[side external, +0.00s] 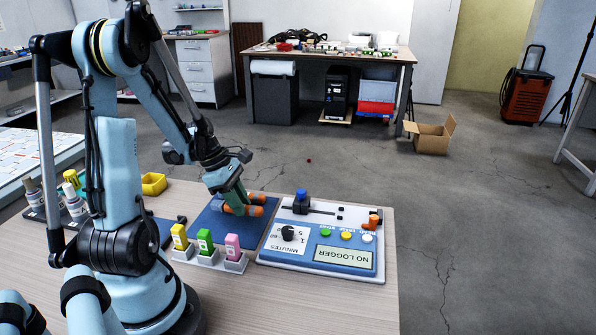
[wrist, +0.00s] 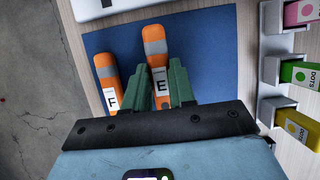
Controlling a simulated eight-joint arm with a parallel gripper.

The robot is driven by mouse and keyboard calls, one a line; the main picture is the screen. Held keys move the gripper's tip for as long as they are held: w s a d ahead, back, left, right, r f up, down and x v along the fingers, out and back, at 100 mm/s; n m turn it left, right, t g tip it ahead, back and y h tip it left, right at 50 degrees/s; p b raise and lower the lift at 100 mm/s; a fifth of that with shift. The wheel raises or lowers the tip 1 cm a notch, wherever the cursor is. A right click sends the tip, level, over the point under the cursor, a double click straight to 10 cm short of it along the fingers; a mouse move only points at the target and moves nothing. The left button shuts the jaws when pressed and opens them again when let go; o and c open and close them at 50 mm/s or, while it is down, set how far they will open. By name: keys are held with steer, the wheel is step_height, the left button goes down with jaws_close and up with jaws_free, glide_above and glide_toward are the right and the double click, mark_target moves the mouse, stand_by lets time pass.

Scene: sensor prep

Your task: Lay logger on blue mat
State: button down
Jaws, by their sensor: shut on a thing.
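The blue mat (side external: 262,233) lies flat on the table, and its surface also shows in the wrist view (wrist: 215,50). An orange and grey logger marked E (wrist: 155,45) sits between the green fingers of my gripper (wrist: 157,88), which is shut on it. A second orange and grey logger marked F (wrist: 107,80) lies on the mat just left of it in the wrist view. In the side view my gripper (side external: 229,200) is low over the mat. I cannot tell whether logger E touches the mat.
A white and blue panel (side external: 325,240) reading "NO LOGGER" stands right of the mat. Yellow (side external: 179,237), green (side external: 205,240) and pink (side external: 232,246) blocks stand in holders at the front. A yellow bin (side external: 153,184) is behind left.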

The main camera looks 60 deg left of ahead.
steer(key=shift+f, duration=0.6)
steer(key=shift+f, duration=0.1)
steer(key=c, duration=0.9)
jaws_free()
steer(key=shift+c, duration=0.2)
steer(key=v, duration=1.2)
steer(key=w+d+r+m+t+y, duration=0.1)
steer(key=w+d+m+t, duration=0.1)
steer(key=d+m, duration=1)
steer(key=w+d+r+m+t+y, duration=0.1)
steer(key=w+d+m, duration=0.4)
steer(key=d+m, duration=0.7)
steer(key=m+t+y, duration=0.1)
steer(key=m, duration=0.2)
steer(key=shift+w+d, duration=0.3)
steer(key=shift+w, duration=0.05)
